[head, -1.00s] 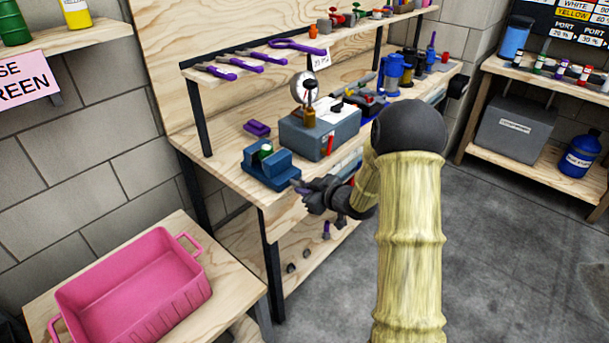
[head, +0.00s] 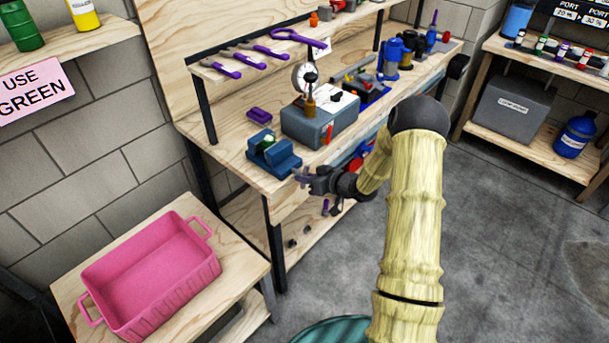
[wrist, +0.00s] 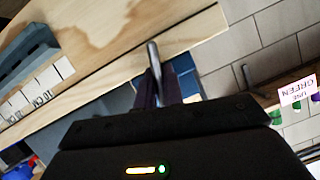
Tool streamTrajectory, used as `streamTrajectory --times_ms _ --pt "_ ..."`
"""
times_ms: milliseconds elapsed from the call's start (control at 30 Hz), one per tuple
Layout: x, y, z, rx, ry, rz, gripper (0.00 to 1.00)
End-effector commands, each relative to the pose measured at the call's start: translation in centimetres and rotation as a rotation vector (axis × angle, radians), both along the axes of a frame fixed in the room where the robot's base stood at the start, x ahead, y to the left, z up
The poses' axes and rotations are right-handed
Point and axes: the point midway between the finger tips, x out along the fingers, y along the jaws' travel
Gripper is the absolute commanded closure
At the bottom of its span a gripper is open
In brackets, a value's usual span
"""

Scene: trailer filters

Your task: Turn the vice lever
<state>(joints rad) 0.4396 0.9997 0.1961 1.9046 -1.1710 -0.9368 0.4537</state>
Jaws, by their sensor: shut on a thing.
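The blue vice (head: 284,157) sits on the front edge of the wooden workbench, with a green-topped thing in its jaws. Its blue body also shows behind the fingers in the wrist view (wrist: 184,68). My gripper (head: 303,176) is at the bench's front side, just right of the vice. In the wrist view, my purple fingers (wrist: 157,88) are shut on a grey metal bar, the vice lever (wrist: 153,52), whose end sticks out past the fingertips. The lever is mostly hidden by my gripper in the head view.
A grey block (head: 318,122) with a dial gauge stands right of the vice. A purple piece (head: 259,115) lies behind the vice. A pink tub (head: 150,268) sits on a low table at front left. Grey floor (head: 500,250) at the right is clear.

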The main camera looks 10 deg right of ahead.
Motion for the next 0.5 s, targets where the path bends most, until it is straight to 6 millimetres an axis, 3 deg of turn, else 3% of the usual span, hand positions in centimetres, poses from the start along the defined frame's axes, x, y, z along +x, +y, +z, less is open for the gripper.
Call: streamTrajectory --times_ms 267,300,367,400,500 --pt "0.21 0.24 0.36 0.006 -0.008 0.002 1.00" --pt "0.21 0.24 0.37 0.005 -0.009 0.002 0.85" --pt "0.19 0.22 0.33 0.004 -0.008 0.003 0.73" --pt "0.16 0.20 0.29 0.003 -0.007 0.002 0.69" --pt "0.12 0.15 0.19 0.002 -0.005 0.001 0.69"
